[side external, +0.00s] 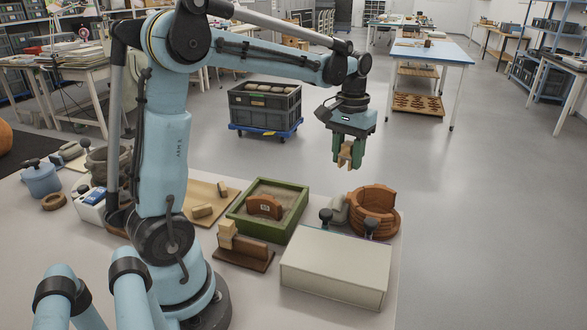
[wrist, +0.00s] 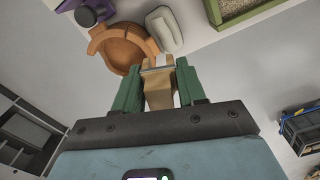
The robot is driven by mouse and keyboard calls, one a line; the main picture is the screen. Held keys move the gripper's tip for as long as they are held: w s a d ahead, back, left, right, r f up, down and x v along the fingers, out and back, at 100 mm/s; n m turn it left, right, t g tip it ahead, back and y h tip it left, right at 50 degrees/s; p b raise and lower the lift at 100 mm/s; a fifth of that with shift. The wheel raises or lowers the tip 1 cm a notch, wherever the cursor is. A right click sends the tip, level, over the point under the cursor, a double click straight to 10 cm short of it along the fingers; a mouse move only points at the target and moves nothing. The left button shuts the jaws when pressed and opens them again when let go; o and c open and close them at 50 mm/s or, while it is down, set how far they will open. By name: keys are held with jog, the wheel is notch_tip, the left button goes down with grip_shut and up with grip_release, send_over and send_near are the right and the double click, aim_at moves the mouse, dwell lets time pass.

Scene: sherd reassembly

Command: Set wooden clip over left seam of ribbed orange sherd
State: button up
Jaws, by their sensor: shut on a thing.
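My gripper (side external: 348,150) is shut on a pale wooden clip (side external: 345,156) and holds it high in the air, above and behind the orange pot. In the wrist view the clip (wrist: 158,90) sits between the green fingers (wrist: 160,78), its prongs pointing away from the wrist. The ribbed orange pot (side external: 373,208) stands at the table's right back corner, its wall stepped and partly open. It also shows in the wrist view (wrist: 121,50), beyond the fingertips and left of them. The clip appears apart from it. I cannot make out the left seam.
A large pale box (side external: 336,268) is in front. A green sand tray (side external: 240,222) holds another orange sherd (side external: 265,206). A wooden stand (side external: 243,255) holds pale blocks.

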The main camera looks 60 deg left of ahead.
jog(key=shift+w+d+f+m, duration=0.1)
jog(key=shift+w+f+m, duration=1.3)
jog(key=shift+f, duration=0.25)
jog(key=shift+w+f+m, duration=1.3)
jog(key=shift+w+f, duration=0.2)
jog(key=shift+f, duration=0.1)
jog(key=shift+f, duration=0.8)
jog(key=o, duration=0.8)
dwell(0.3)
jog(key=shift+r, duration=2.3)
